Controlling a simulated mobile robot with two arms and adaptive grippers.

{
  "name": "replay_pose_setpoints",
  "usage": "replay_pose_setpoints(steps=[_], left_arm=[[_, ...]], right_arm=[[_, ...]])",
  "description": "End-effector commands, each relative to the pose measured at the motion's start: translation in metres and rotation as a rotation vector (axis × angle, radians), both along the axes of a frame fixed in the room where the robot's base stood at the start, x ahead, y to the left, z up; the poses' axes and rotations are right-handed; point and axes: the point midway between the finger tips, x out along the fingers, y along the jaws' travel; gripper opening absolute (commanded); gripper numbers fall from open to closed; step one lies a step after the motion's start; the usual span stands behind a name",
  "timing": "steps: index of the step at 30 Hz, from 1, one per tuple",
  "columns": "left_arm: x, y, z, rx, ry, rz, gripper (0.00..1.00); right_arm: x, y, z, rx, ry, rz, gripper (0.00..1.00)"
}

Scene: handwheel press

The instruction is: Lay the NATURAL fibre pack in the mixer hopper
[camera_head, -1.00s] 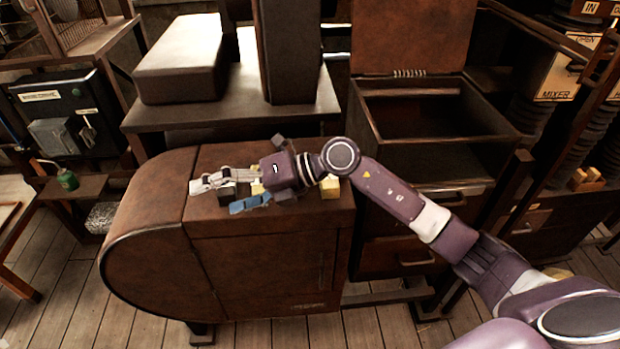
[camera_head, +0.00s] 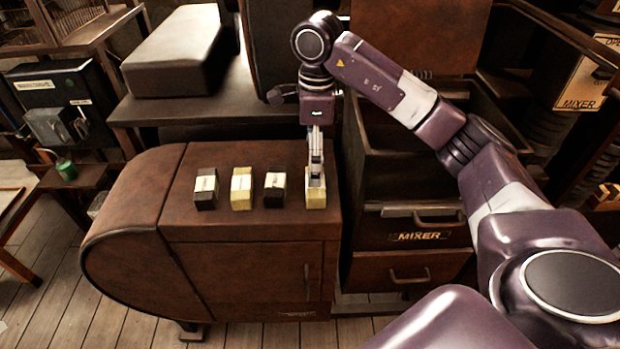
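Several small packs stand in a row on the brown rounded cabinet: a dark one (camera_head: 206,190), a pale yellow one (camera_head: 241,189), a black one (camera_head: 274,190) and another pale yellow one (camera_head: 316,198) at the right end. Their labels are too small to read, so I cannot tell which says NATURAL. My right gripper (camera_head: 316,177) points down at the right-end yellow pack, its fingers overlapping the pack's upper part. I cannot tell whether they grip it. The open box with a raised lid, the mixer hopper (camera_head: 389,163), is partly hidden behind my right arm. My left gripper is not in view.
A MIXER label (camera_head: 419,237) is on the drawer front below the open box. A bench (camera_head: 235,105) with grey blocks stands behind the cabinet. The cabinet's top in front of the packs is clear. Another MIXER sign (camera_head: 580,103) hangs at right.

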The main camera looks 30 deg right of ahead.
Motion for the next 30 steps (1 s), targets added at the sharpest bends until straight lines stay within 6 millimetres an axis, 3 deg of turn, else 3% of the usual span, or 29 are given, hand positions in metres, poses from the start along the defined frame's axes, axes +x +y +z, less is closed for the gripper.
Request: replay_pose_setpoints(steps=[5,13,22,30], left_arm=[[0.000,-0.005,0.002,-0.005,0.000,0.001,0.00],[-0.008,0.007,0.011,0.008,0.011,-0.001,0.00],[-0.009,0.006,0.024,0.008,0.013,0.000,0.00],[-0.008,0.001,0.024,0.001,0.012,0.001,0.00]], right_arm=[[-0.003,-0.008,-0.008,-0.025,0.013,0.006,0.96],[-0.004,-0.006,-0.032,-0.021,0.012,0.005,0.96],[-0.004,-0.005,-0.070,-0.021,0.010,0.004,0.96],[-0.004,-0.005,-0.076,-0.021,0.007,0.004,0.96]])
